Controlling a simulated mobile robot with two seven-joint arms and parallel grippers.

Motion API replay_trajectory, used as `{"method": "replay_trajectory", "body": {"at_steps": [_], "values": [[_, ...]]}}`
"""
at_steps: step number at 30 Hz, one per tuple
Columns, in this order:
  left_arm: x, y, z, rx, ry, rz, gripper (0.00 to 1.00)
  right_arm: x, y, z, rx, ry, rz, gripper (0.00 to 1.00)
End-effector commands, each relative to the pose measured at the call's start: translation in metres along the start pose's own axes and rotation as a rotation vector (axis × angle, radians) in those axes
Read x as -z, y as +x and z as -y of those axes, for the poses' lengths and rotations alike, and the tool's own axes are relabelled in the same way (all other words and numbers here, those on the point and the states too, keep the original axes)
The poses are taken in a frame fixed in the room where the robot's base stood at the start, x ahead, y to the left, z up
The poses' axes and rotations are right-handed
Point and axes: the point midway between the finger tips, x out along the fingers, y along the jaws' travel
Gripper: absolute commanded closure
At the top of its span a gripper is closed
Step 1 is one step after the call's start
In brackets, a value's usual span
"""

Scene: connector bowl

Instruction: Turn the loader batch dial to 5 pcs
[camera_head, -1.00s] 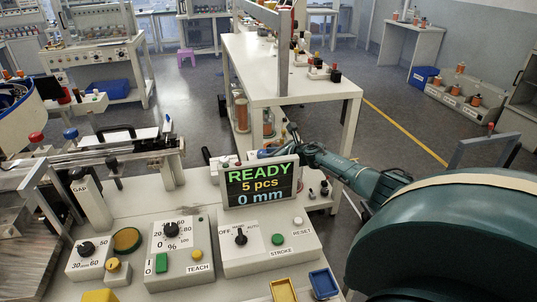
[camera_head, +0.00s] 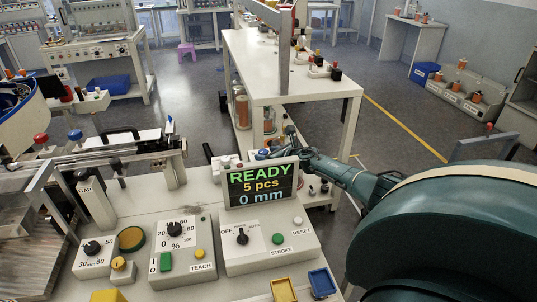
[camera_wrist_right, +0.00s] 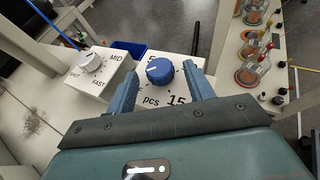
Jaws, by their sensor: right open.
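The batch dial is a round blue knob (camera_wrist_right: 159,71) on a white box marked "pcs" (camera_wrist_right: 168,101) in the right wrist view. My right gripper (camera_wrist_right: 161,77) is open, one blue finger on each side of the knob. I cannot tell whether the fingers touch it. In the head view the right gripper (camera_head: 288,142) is small, behind the display (camera_head: 261,184), which reads "READY", "5 pcs", "0 mm". My left gripper is not in view.
A white box with a "MID/FAST" knob (camera_wrist_right: 90,62) stands left of the dial. A blue bin (camera_wrist_right: 130,48) is behind. A white table (camera_head: 300,82) stands beyond.

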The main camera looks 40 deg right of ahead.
Motion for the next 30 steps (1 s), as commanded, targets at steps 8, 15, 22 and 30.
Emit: {"method": "replay_trajectory", "body": {"at_steps": [8,15,22,30], "values": [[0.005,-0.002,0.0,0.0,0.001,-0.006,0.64,0.0,-0.007,0.001,0.001,-0.001,-0.002,0.48],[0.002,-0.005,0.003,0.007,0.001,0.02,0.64,0.0,-0.041,0.002,0.001,-0.005,-0.004,0.48],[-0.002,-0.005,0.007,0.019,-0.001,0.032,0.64,0.001,-0.08,0.0,-0.002,-0.004,-0.005,0.48],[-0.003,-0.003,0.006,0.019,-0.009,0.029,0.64,0.003,-0.113,0.0,-0.001,0.0,-0.005,0.48]]}}
